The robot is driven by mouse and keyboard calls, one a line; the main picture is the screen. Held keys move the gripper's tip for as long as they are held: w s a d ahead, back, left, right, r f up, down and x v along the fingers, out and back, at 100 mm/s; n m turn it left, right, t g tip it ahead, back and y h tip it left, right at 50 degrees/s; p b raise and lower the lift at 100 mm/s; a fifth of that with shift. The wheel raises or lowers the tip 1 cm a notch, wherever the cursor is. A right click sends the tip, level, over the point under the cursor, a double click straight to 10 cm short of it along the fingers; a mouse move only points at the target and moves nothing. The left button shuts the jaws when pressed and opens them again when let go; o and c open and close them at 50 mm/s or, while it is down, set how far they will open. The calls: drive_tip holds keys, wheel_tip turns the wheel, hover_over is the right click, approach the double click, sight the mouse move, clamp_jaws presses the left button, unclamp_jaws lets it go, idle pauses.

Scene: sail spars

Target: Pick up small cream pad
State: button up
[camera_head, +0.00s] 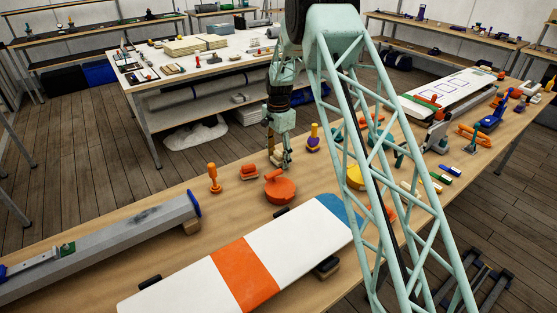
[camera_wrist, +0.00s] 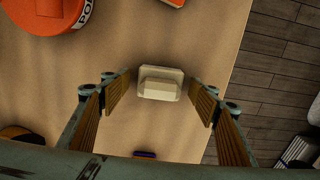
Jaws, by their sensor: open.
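The small cream pad (camera_wrist: 161,83) lies on the wooden table in the wrist view, with a raised block on its top. My gripper (camera_wrist: 160,100) is open above it, one finger to each side, and neither finger appears to touch it. In the head view my gripper (camera_head: 279,160) points down near the table's far edge, beside the orange round tool. The pad is mostly hidden behind the fingers there.
An orange round tool (camera_head: 279,187) stands close by, with an orange block (camera_head: 249,172) and a purple-and-yellow tool (camera_head: 313,139) near it. A long white, orange and blue board (camera_head: 290,245) lies in front. The table edge is close to the pad.

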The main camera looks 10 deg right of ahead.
sight(278, 152)
drive_tip(key=c, duration=1)
drive_tip(key=shift+o, duration=0.2)
drive_tip(key=shift+r, duration=0.1)
drive_tip(key=shift+r, duration=4.95)
drive_tip(key=o, duration=0.3)
drive_tip(key=shift+c, duration=1.1)
